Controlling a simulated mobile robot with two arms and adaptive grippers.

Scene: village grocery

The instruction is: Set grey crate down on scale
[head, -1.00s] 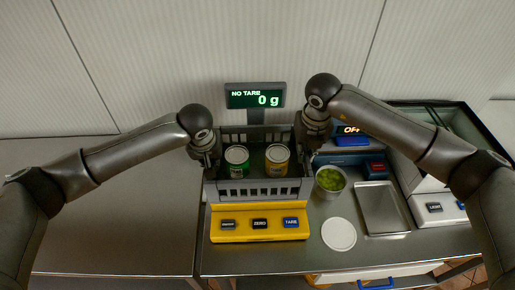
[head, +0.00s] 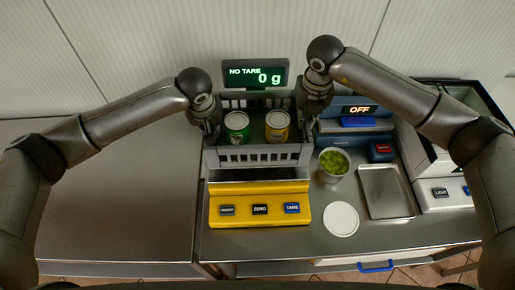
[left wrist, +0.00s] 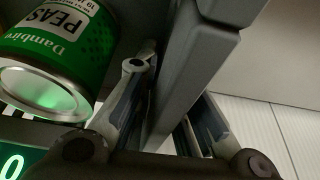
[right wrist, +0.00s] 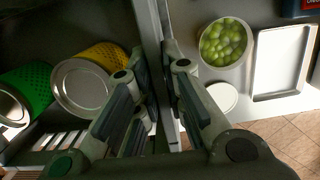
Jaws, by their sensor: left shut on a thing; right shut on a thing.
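The grey crate (head: 258,155) is held level between my two grippers, over the yellow scale (head: 260,205). A strip of the scale's metal plate shows below the crate's front wall, so the crate appears raised above it. A green can (head: 237,127) and a yellow can (head: 277,126) stand in the crate. My left gripper (head: 209,130) is shut on the crate's left wall, which also shows between the fingers in the left wrist view (left wrist: 170,90). My right gripper (head: 310,117) is shut on the right wall. The scale's display (head: 255,75) reads NO TARE, 0 g.
A container of green produce (head: 333,164), a white round lid (head: 341,219) and a metal tray (head: 386,191) lie to the right. A blue device (head: 357,122) showing OFF stands behind them. The counter at left (head: 120,220) is clear.

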